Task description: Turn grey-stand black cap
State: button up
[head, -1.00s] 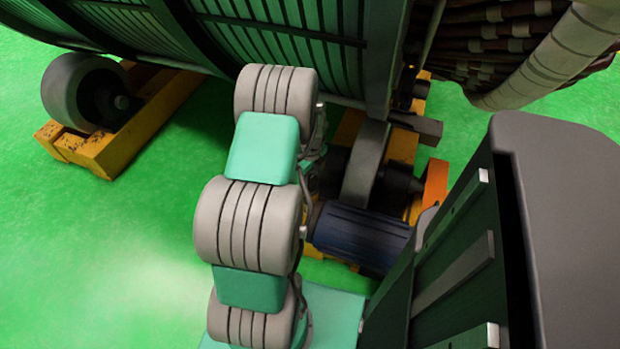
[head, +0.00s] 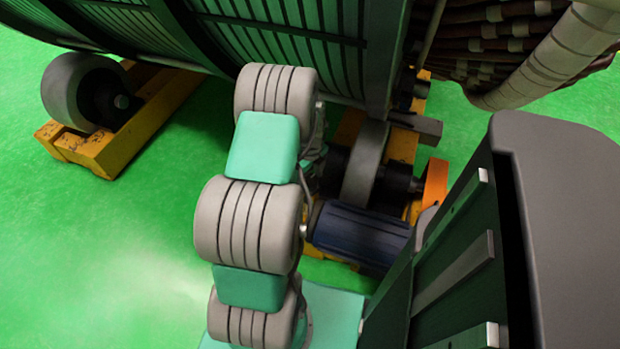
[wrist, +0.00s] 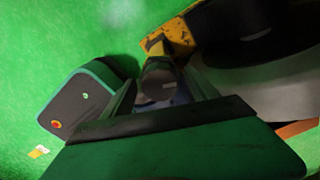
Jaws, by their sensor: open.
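In the wrist view, a dark rounded cylinder end (wrist: 160,80) stands between the two fingers of my gripper (wrist: 166,86). It may be the black cap; the view is too dim to be sure. The fingers are apart, one on each side of it, and I cannot tell whether either touches it. No grey stand can be clearly picked out beneath it. In the head view, my gripper is hidden behind my arm, and the cap cannot be made out there.
A dark box with a teal edge and an orange button (wrist: 56,122) lies left of my gripper. A yellow frame (wrist: 178,34) and a large grey wheel (wrist: 262,88) are close on the right. The big stator (head: 280,30) hangs over the arm.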

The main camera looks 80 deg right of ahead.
aim_at(310, 178)
notch_tip(310, 178, up, 8)
jog(key=shift+f+p, duration=0.1)
jog(key=shift+p, duration=0.65)
